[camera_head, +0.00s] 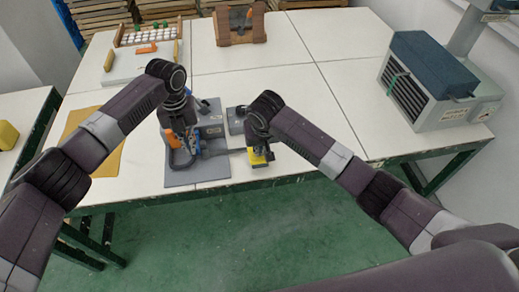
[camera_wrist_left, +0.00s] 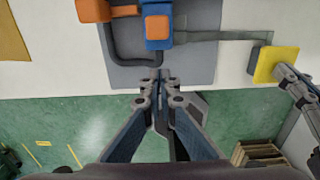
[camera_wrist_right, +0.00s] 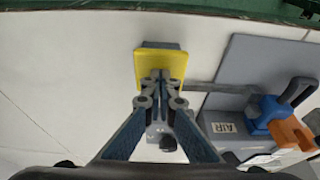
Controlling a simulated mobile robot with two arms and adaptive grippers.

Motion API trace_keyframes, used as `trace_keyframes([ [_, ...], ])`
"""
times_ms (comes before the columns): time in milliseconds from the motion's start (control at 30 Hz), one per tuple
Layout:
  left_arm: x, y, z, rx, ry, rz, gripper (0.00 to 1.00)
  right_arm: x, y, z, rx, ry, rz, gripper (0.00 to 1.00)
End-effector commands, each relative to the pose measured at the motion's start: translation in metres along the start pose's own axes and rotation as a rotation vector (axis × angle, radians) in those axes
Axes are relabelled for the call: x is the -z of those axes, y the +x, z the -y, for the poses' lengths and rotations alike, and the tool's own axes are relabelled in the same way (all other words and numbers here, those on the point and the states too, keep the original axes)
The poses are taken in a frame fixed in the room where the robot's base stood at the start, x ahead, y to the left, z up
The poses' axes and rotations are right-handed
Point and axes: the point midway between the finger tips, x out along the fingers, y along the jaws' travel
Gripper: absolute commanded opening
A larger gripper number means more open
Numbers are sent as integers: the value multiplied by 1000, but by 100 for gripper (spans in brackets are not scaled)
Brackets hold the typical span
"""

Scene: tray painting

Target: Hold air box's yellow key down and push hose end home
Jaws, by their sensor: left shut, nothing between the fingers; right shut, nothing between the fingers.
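The grey air box (camera_head: 208,125) stands on a grey base plate (camera_head: 198,176) near the table's front edge; its AIR label shows in the right wrist view (camera_wrist_right: 223,127). The yellow key (camera_wrist_right: 178,62) sits on a block at the end of a grey bar; it also shows in the left wrist view (camera_wrist_left: 268,64). My right gripper (camera_wrist_right: 160,75) is shut, its tips over the key; contact cannot be told. A black hose (camera_wrist_left: 118,50) curves from an orange block (camera_wrist_left: 112,13) to a blue fitting (camera_wrist_left: 158,40). My left gripper (camera_wrist_left: 160,74) is shut and empty beside the hose's bend.
A blue-topped grey machine (camera_head: 425,75) stands at the right. A brown wooden holder (camera_head: 240,26) and a white tray with small blocks (camera_head: 150,35) are at the back. A tan sheet (camera_head: 100,160) lies left. The table's middle right is clear.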

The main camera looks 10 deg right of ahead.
Motion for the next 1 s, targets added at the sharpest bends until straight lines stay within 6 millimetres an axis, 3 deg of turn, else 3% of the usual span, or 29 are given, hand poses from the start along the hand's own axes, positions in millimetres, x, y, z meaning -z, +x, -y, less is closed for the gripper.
trace_keyframes([
  [500,0,-60,0,1,0,1,0,-2,2,-1,-3,0,5,0],
  [1000,0,-72,0,1,0,1,0,0,-4,-1,-2,0,5,0],
])
